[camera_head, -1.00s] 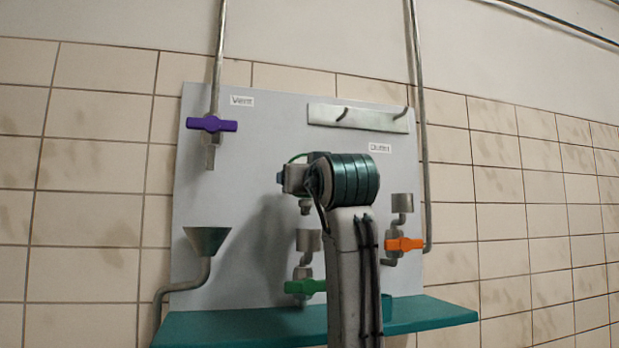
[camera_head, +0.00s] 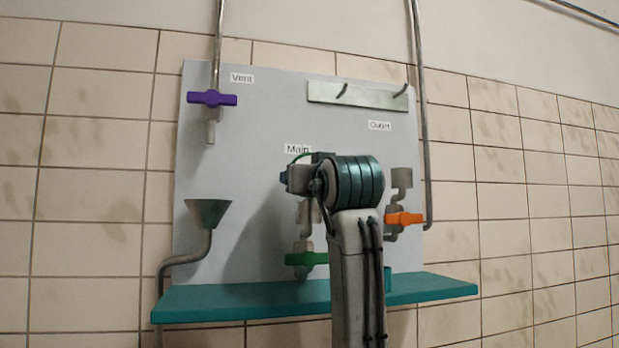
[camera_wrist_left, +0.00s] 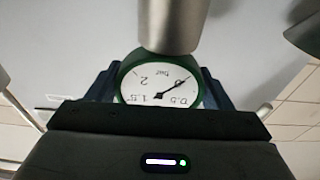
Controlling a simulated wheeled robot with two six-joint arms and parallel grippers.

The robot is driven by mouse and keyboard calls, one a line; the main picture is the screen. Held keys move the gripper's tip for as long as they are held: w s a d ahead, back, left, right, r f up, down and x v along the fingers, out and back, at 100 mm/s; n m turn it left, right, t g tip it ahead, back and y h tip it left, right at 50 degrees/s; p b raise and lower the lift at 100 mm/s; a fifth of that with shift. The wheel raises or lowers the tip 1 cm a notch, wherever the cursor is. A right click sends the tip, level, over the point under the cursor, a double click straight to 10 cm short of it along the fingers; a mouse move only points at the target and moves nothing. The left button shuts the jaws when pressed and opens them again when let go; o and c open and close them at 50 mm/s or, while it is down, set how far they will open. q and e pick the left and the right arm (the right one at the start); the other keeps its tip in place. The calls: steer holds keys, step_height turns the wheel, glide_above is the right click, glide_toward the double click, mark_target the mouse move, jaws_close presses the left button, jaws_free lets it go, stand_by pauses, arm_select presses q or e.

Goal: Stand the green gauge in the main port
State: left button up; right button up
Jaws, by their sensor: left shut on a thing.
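My left gripper (camera_head: 290,178) is shut on the green gauge, in front of the board below the Main label. The gauge's green rim (camera_head: 299,156) barely shows in the head view; the gripper hides most of it. In the left wrist view the gauge (camera_wrist_left: 160,85) has a white dial, upside down in the picture, between the jaws. The grey main port cup (camera_head: 303,211) is directly below the gripper, above a green valve handle (camera_head: 306,258). A metal cylinder (camera_wrist_left: 172,25), probably this cup, overlaps the gauge's edge. I cannot tell whether the stem is inside. My right gripper is out of view.
A purple vent valve (camera_head: 212,98) and a funnel (camera_head: 208,213) are on the left. An orange outlet valve (camera_head: 404,219) sits just right of my arm. A hook rail (camera_head: 357,94) is above. A teal shelf (camera_head: 230,302) runs below.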

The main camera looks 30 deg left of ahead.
arm_select(q)
steer(key=shift+a+f, duration=0.1)
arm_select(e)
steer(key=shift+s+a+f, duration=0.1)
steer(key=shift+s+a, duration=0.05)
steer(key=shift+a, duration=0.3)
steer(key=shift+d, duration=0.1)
arm_select(q)
steer(key=o, duration=1.2)
steer(key=shift+c, duration=0.2)
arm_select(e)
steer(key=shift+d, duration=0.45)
arm_select(q)
steer(key=b+v, duration=0.5)
steer(key=v, duration=0.6)
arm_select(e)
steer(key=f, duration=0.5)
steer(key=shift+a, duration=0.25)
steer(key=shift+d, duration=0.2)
